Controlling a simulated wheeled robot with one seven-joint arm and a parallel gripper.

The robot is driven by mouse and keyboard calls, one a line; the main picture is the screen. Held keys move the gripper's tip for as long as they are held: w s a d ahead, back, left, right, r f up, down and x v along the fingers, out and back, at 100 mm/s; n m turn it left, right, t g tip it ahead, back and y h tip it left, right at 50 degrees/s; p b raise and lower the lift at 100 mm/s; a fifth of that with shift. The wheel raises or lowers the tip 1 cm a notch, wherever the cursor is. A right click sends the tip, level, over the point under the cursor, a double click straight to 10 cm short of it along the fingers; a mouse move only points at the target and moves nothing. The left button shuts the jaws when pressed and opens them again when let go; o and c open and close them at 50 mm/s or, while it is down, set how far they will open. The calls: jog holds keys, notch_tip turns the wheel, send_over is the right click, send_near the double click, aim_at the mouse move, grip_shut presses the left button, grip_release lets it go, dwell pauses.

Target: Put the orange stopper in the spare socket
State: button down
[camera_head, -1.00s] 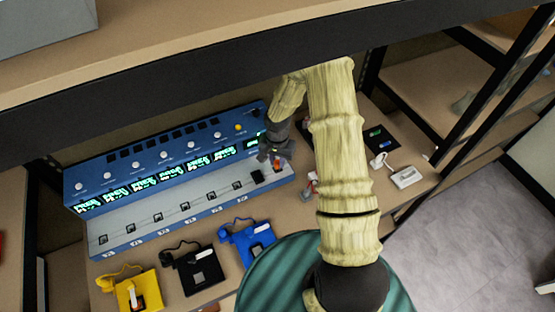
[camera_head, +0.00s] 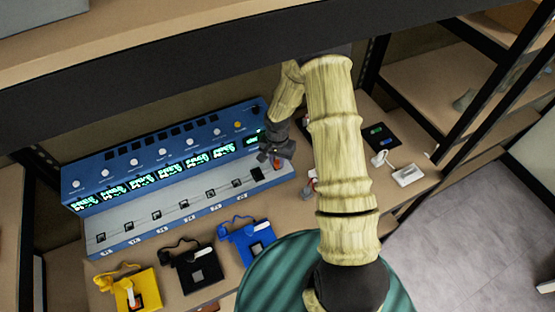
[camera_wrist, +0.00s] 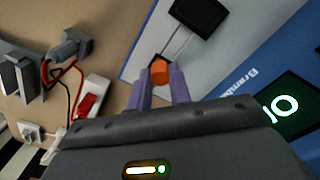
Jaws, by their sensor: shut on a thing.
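My gripper (camera_wrist: 160,90) is shut on the orange stopper (camera_wrist: 159,72), which shows between its two purple fingertips in the wrist view. In the head view my gripper (camera_head: 277,157) is over the right end of the blue console's pale deck, with a bit of the orange stopper (camera_head: 277,165) below it. A row of small dark square sockets (camera_head: 183,204) runs along the deck. A larger black block (camera_head: 257,173) sits just left of the stopper; it shows in the wrist view (camera_wrist: 199,14) too. I cannot tell which socket is the spare one or whether the stopper sits in it.
The blue console (camera_head: 160,160) has lit green displays. Yellow (camera_head: 128,291), black (camera_head: 197,272) and blue (camera_head: 250,238) pads with cords lie in front. A red-and-white switch (camera_wrist: 90,102) and a grey clip lie beside the console. A shelf edge runs overhead.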

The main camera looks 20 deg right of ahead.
jog(key=shift+f, duration=0.15)
jog(key=c, duration=1.2)
grip_release()
notch_tip(320, 180, up, 17)
jog(key=b, duration=0.2)
jog(key=shift+r, duration=0.2)
